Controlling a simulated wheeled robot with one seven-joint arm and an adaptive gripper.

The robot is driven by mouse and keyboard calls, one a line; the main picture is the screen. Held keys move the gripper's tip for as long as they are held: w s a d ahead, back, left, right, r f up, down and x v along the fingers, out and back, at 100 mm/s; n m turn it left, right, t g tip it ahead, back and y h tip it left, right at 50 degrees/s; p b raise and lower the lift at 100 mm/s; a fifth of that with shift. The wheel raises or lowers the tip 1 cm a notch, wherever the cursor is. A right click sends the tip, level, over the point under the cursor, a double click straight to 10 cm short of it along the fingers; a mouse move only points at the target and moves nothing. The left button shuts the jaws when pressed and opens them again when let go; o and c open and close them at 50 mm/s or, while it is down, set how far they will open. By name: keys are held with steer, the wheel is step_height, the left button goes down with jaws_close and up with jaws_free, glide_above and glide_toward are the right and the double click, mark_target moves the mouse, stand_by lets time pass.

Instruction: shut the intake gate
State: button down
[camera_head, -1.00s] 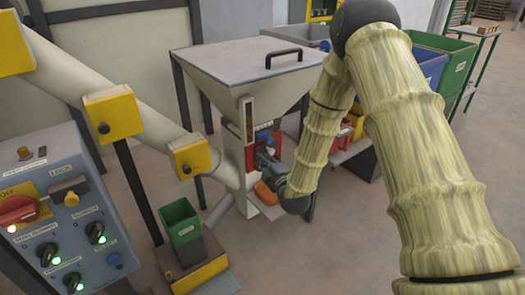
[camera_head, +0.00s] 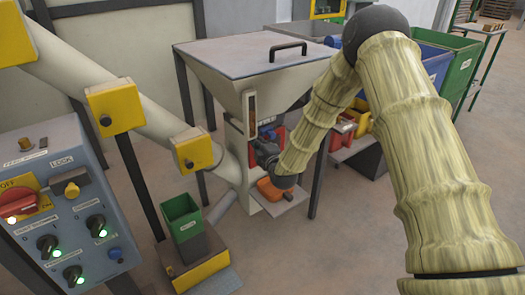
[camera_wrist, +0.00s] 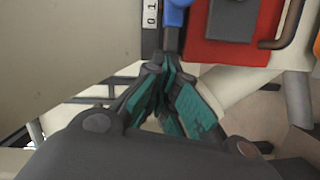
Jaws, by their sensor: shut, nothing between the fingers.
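My gripper (camera_wrist: 165,85) is shut and empty. In the wrist view its dark, teal-padded fingers meet just below a blue-knobbed part (camera_wrist: 176,14) on a dark stem; whether they touch it I cannot tell. A white label marked 0 and 1 (camera_wrist: 151,14) is beside the blue part. A red panel (camera_wrist: 228,38) with a bent metal handle (camera_wrist: 285,28) is to the right. In the head view my gripper (camera_head: 262,152) is at the front of the grey hopper (camera_head: 245,85), beneath its body. Which part is the intake gate I cannot tell for sure.
A slanted pipe with yellow boxes (camera_head: 193,148) runs to the filler's left side. A control panel (camera_head: 60,215) stands at the left front. An orange part (camera_head: 270,190) is just below my gripper. A small green bin (camera_head: 182,217) stands lower left.

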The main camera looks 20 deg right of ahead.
mark_target(268, 133)
steer(key=shift+w+d+f+b, duration=0.25)
steer(key=shift+w+d, duration=0.25)
steer(key=shift+d, duration=0.4)
steer(key=shift+w+d+f+b, duration=0.2)
steer(key=shift+w+d, duration=0.3)
steer(key=shift+d, duration=0.35)
steer(key=shift+w, duration=0.15)
